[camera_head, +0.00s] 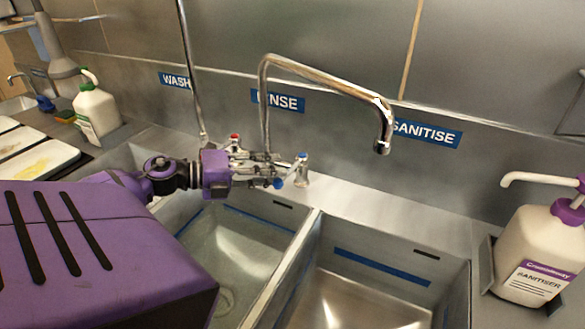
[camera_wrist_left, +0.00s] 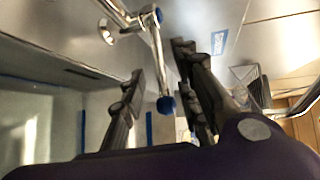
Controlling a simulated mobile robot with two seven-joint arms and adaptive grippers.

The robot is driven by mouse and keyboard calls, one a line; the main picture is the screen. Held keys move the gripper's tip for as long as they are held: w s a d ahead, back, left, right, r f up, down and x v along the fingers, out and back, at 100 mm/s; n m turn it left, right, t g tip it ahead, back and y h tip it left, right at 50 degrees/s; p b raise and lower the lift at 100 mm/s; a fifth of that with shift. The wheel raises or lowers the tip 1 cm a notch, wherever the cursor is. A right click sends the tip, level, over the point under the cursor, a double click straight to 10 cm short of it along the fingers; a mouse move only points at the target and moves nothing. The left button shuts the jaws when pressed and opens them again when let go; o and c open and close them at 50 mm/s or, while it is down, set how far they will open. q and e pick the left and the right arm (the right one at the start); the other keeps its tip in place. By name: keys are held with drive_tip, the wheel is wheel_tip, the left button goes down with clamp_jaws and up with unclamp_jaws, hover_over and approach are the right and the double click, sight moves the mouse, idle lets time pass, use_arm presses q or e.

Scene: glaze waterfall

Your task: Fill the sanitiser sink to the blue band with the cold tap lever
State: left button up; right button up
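The cold tap lever (camera_head: 291,174) is a metal bar with a blue tip, on the tap body behind the sinks. My left gripper (camera_head: 268,165) is at this lever. In the left wrist view, the lever (camera_wrist_left: 159,62) runs between the two spread fingers of the left gripper (camera_wrist_left: 160,62), with gaps visible on both sides. The sanitiser sink (camera_head: 365,310) is the right basin; its blue band (camera_head: 382,268) is fully visible on the back wall. I see no water in its visible part. The spout (camera_head: 382,145) hangs over its back edge, with no stream visible. My right gripper is out of view.
The rinse sink (camera_head: 232,262) lies left of the divider, under my left arm. A red-marked hot tap (camera_head: 234,140) stands behind the gripper. A sanitiser pump bottle (camera_head: 535,255) stands right of the sinks. Another pump bottle (camera_head: 96,112) and trays (camera_head: 38,162) are at left.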

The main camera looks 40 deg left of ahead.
sight(289, 170)
use_arm(q)
drive_tip(key=x, duration=0.5)
drive_tip(key=shift+w+f, duration=0.1)
clamp_jaws()
idle(0.3)
